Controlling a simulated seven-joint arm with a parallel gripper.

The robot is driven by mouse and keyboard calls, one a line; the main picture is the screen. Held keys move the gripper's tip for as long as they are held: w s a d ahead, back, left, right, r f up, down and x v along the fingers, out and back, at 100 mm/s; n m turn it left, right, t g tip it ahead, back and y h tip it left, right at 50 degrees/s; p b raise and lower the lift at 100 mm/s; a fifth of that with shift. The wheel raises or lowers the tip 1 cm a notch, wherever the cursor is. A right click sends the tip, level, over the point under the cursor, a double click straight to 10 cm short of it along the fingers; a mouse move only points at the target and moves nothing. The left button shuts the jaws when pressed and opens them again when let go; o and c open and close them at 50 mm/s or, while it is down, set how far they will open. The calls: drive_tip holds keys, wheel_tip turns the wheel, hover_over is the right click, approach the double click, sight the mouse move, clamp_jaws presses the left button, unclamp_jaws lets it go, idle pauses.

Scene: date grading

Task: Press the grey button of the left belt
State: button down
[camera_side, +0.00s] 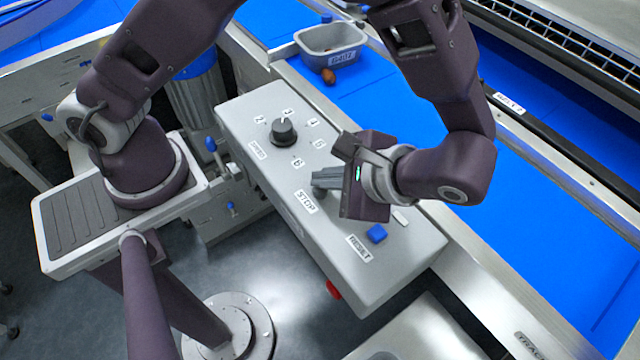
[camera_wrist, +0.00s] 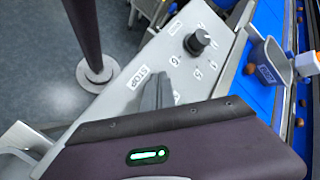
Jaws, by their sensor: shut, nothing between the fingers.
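The grey control box (camera_side: 265,185) carries a black knob (camera_side: 284,131) with numbers around it, a STOP label (camera_side: 306,201), a blue button (camera_side: 376,233) and a small pale piece (camera_side: 401,217) that could be a button. I cannot make out which piece is the left belt's grey button; my gripper may hide it. My gripper (camera_side: 322,182) is shut and empty, its fingers low over the box near the STOP label. In the wrist view, the fingers (camera_wrist: 155,92) lie over the box (camera_wrist: 140,50) beside the STOP label, with the knob (camera_wrist: 200,40) farther off. Contact with the box is unclear.
A blue belt (camera_side: 540,215) runs behind the box, with a metal rail along its edge and a BELT 2 label (camera_side: 509,103). A red piece (camera_side: 333,290) sits on the box's front side.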

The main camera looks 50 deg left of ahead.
sight(325, 192)
drive_tip(key=shift+f, duration=0.35)
drive_tip(key=shift+r, duration=0.1)
idle(0.5)
drive_tip(key=shift+r, duration=0.75)
drive_tip(key=shift+r, duration=2.55)
